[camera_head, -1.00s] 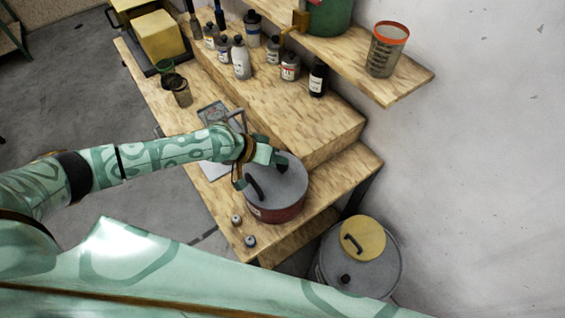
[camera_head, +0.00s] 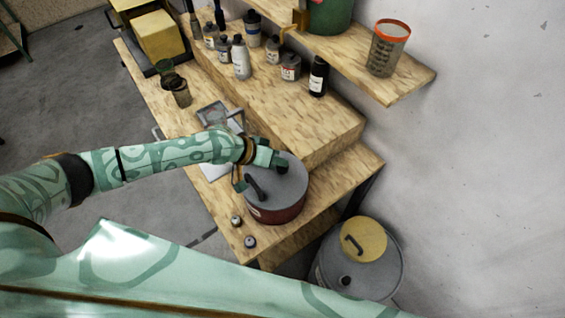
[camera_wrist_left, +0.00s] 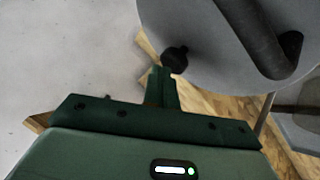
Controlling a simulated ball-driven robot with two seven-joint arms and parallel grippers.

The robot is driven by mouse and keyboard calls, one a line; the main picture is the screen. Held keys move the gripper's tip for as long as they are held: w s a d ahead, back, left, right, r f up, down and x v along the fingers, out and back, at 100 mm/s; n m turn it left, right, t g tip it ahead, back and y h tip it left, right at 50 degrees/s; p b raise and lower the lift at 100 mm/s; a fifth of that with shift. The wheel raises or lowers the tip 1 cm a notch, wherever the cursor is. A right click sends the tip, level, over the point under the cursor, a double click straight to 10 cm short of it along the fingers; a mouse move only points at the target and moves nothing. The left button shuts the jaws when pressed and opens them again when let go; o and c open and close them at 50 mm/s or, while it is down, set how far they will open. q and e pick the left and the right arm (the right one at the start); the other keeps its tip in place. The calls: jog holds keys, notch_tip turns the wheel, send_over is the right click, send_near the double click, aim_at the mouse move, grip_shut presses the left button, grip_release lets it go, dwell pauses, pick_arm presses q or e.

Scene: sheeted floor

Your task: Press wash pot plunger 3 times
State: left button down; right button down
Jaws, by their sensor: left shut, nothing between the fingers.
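The wash pot (camera_head: 277,212) is a dark red pot with a grey lid on the near end of the wooden bench. A dark handle (camera_head: 256,189) crosses the lid. A small black plunger knob (camera_wrist_left: 175,58) shows at the lid's edge in the left wrist view, with the handle (camera_wrist_left: 262,38) larger to its right. My left gripper (camera_head: 274,160) is low over the lid, shut and empty. In the left wrist view its fingertips (camera_wrist_left: 160,76) are right beside the knob; I cannot tell whether they touch. My right gripper is not in view.
Several bottles (camera_head: 241,62) stand on the raised step behind. Two small knobs (camera_head: 243,231) sit at the bench's front corner. A drum with a yellow half lid (camera_head: 363,240) stands below on the right. A mesh cup (camera_head: 383,55) is on the upper shelf.

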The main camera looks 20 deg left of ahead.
aim_at(279, 167)
pick_arm(q)
jog(key=shift+s+f, duration=0.1)
jog(key=shift+f, duration=0.35)
jog(key=shift+r, duration=0.15)
dwell(0.3)
jog(key=shift+r+p, duration=1.4)
jog(key=shift+r, duration=0.15)
notch_tip(279, 167, up, 5)
jog(key=p, duration=0.5)
dwell(1.7)
